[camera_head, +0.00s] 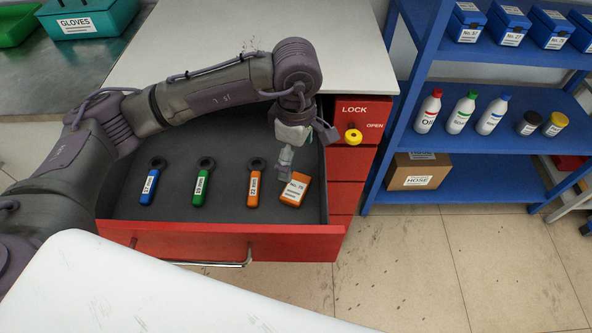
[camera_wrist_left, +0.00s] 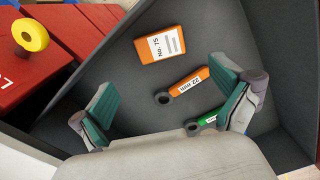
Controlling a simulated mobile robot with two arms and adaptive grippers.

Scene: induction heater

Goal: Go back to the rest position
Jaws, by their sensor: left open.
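My left gripper (camera_head: 290,152) is above the right part of an open drawer, whose red front (camera_head: 230,241) shows in the head view. In the left wrist view the left gripper (camera_wrist_left: 165,105) has its fingers wide apart with nothing between them. An orange box (camera_head: 295,190) labelled No. 75 lies in the drawer just below the gripper; it also shows in the left wrist view (camera_wrist_left: 160,44). My right gripper is not in view.
Blue (camera_head: 151,182), green (camera_head: 202,183) and orange (camera_head: 254,183) ring-ended tools lie in the drawer. A yellow lock knob (camera_head: 353,136) is on the red cabinet. A blue shelf (camera_head: 430,83) with bottles and boxes stands right. A white surface (camera_head: 150,290) fills the near left.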

